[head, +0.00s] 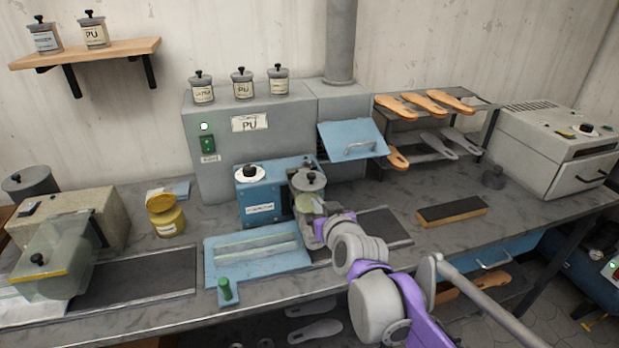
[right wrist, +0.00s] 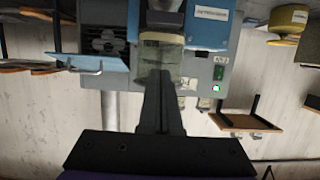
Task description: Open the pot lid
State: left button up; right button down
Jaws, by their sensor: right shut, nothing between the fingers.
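My right gripper (head: 321,209) is shut and empty, at the pot's right front side; the arm hides part of the pot's lower body. Whether the fingers touch the glass, I cannot tell. My left gripper is not in view.
The blue machine (head: 264,195) stands left of the pot, beside a yellow pot (head: 165,219). The blue hood (head: 352,139) hangs behind to the right. A blue tray (head: 232,259) lies in front. A brush-like block (head: 451,211) lies right on the bench.

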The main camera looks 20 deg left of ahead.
aim_at(313, 178)
jog(key=shift+w+a, duration=0.25)
jog(key=shift+w, duration=0.1)
dwell(0.7)
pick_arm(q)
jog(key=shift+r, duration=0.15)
pick_arm(e)
jog(key=shift+r, duration=0.15)
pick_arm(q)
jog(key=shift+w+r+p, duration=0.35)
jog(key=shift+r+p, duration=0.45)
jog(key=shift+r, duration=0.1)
pick_arm(e)
jog(key=shift+w+r, duration=0.1)
jog(key=shift+r, duration=1)
jog(key=shift+a, duration=0.1)
jog(key=shift+w+r, duration=0.1)
jog(key=shift+r, duration=0.1)
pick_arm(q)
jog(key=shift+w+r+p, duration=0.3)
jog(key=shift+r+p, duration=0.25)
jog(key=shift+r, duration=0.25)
pick_arm(e)
jog(key=shift+w+a+r, duration=0.5)
jog(key=shift+w+r, duration=0.2)
jog(key=shift+r, duration=0.2)
